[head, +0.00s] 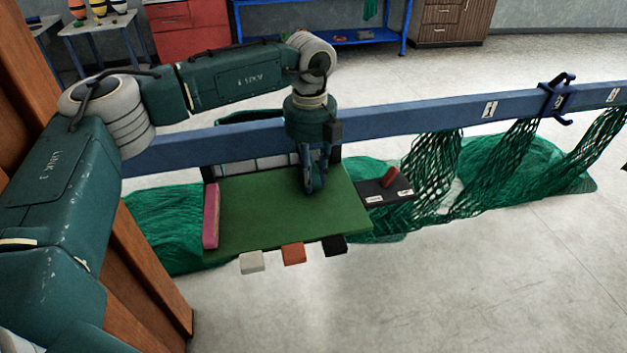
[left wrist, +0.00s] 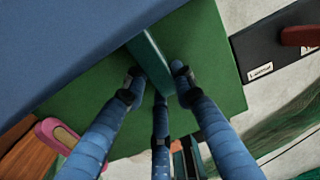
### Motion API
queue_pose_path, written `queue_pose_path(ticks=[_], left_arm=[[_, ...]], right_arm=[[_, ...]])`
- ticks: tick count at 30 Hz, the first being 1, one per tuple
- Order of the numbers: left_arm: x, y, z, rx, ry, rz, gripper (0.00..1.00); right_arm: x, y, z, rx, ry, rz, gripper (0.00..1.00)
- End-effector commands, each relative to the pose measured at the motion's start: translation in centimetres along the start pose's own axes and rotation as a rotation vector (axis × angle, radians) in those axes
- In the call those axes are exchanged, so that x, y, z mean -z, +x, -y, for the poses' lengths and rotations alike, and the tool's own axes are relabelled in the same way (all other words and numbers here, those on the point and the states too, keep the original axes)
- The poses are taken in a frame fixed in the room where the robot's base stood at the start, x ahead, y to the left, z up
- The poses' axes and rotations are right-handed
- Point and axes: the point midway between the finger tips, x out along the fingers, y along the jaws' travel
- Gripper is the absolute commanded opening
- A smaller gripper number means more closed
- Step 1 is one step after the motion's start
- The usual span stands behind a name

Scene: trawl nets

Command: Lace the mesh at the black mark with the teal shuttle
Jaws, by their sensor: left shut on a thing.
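My left gripper (head: 314,185) reaches down past the near side of the blue beam, low over the green board (head: 270,222). In the left wrist view its fingers (left wrist: 157,82) are shut on a long teal bar, which I take for the teal shuttle (left wrist: 149,58). In the head view the gripper hides most of the shuttle. A black tab (head: 334,245) hangs at the board's front edge, beside an orange tab (head: 293,254) and a white tab (head: 252,262). Green mesh (head: 432,170) hangs from the beam at the right. My right gripper is out of view.
The blue beam (head: 420,112) crosses the view, with a dark blue clamp (head: 558,98) at the right. A pink piece (head: 211,215) lies on the board's left edge. A black tray (head: 375,196) with a red piece (head: 391,177) adjoins its right. The front floor is clear.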

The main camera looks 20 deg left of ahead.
Motion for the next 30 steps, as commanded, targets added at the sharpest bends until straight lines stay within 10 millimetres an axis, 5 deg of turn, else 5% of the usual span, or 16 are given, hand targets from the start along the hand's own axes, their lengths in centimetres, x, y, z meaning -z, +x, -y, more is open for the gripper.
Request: queue_pose_path(ticks=[14,15,18,30], left_arm=[[-0.55,-0.02,0.02,0.001,0.0,0.0,0.0],[-0.54,-0.02,0.03,0.001,0.0,0.0,0.31],[-0.54,-0.02,0.03,0.001,0.0,0.0,0.47],[-0.58,-1.0,0.11,0.003,0.0,0.001,0.47]], right_arm=[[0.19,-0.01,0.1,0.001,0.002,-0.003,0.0],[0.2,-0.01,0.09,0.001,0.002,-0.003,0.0],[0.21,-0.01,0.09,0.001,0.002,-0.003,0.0],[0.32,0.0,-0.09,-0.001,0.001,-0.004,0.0]])
